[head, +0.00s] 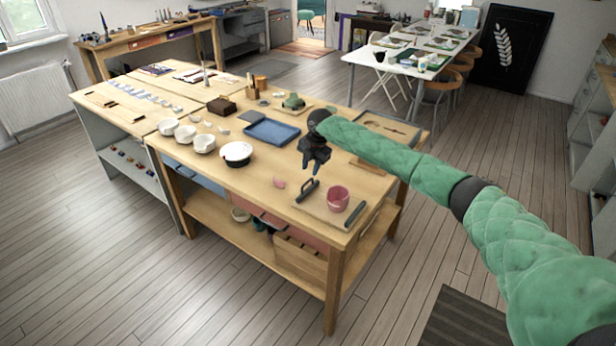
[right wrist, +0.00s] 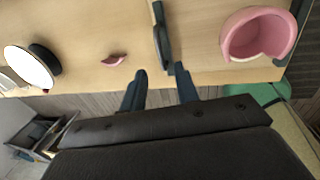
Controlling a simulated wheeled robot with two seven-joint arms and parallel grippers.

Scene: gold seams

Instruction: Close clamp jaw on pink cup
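The pink cup (head: 338,199) stands on a board at the near right corner of the wooden table; it also shows in the right wrist view (right wrist: 256,42). A dark clamp jaw with a handle (head: 307,190) stands left of the cup, apart from it; it also shows in the right wrist view (right wrist: 160,38). A second dark bar (head: 355,214) lies on the cup's right side. My right gripper (head: 314,168) is above the table behind the clamp jaw. In the right wrist view its two fingers (right wrist: 160,92) are apart and empty, near the jaw. My left gripper is not in view.
A pink shard (head: 279,183) lies left of the clamp jaw. A blue tray (head: 272,131) lies behind. The table is bare between the shard and the tray.

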